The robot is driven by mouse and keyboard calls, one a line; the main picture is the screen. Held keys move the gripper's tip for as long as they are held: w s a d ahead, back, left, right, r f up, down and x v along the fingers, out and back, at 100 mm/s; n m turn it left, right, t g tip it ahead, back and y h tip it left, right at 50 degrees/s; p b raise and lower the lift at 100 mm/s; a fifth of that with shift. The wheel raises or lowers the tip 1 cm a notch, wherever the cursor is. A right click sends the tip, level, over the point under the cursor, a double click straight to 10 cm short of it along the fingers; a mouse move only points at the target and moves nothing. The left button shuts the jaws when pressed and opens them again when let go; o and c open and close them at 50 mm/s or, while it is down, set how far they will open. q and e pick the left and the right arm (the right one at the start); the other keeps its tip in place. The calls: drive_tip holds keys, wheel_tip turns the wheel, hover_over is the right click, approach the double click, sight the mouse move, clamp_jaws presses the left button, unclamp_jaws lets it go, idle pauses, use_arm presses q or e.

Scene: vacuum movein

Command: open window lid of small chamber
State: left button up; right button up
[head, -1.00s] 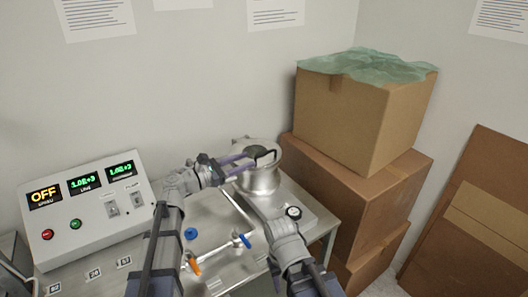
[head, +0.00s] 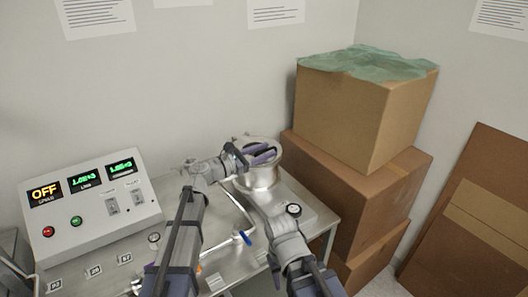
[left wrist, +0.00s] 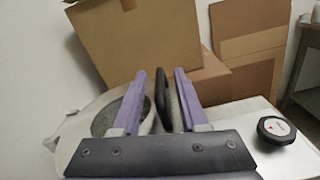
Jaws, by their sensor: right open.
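The small chamber (head: 262,181) is a metal cylinder at the back right of the bench. Its round lid has a dark window; the lid looks down on the chamber, and its pale rim shows in the left wrist view (left wrist: 70,135). My left gripper (head: 263,155) is over the lid. In the left wrist view, its purple fingers (left wrist: 160,100) are apart, one on each side of a black upright handle (left wrist: 162,98), with gaps visible beside it. My right gripper (head: 272,220) is lower, in front of the chamber; its fingertips are hard to make out.
A control box (head: 90,207) with an OFF display stands left. Stacked cardboard boxes (head: 360,115) stand close right of the bench.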

use_arm(q)
clamp_jaws()
idle(1.2)
